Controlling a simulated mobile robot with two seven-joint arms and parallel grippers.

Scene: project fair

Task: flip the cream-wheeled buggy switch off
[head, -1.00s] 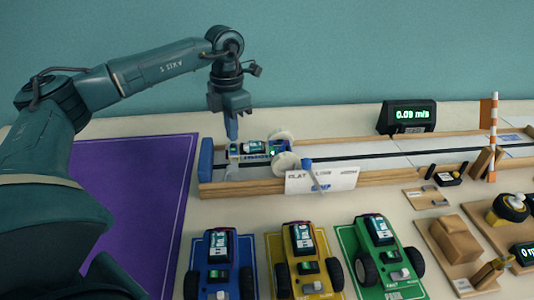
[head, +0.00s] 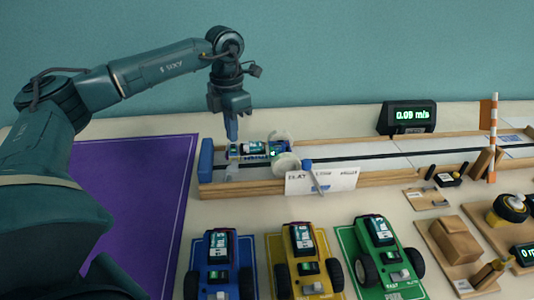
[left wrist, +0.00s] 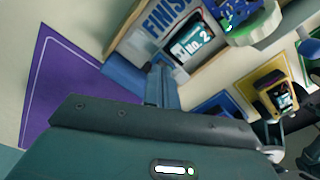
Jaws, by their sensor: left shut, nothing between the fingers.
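The cream-wheeled buggy (head: 256,149) sits at the left end of the wooden-railed track, its two large cream wheels toward the right. In the left wrist view a cream wheel (left wrist: 252,27) shows at the top right. My left gripper (head: 232,139) points straight down with its fingers together and empty, its tips at the buggy's left end. In the left wrist view the closed fingers (left wrist: 160,88) are beside the buggy's label plate. The fingers hide part of that end; I cannot make out the switch's position or whether the tips touch it. My right gripper is not in view.
The track's blue end block (head: 206,160) is just left of the buggy. A white card (head: 321,181) stands at the front rail. Blue (head: 218,250), yellow (head: 303,245) and green (head: 376,238) buggies stand in front. A lit display (head: 407,116) reads 0.09 m/s. The purple mat (head: 140,200) is clear.

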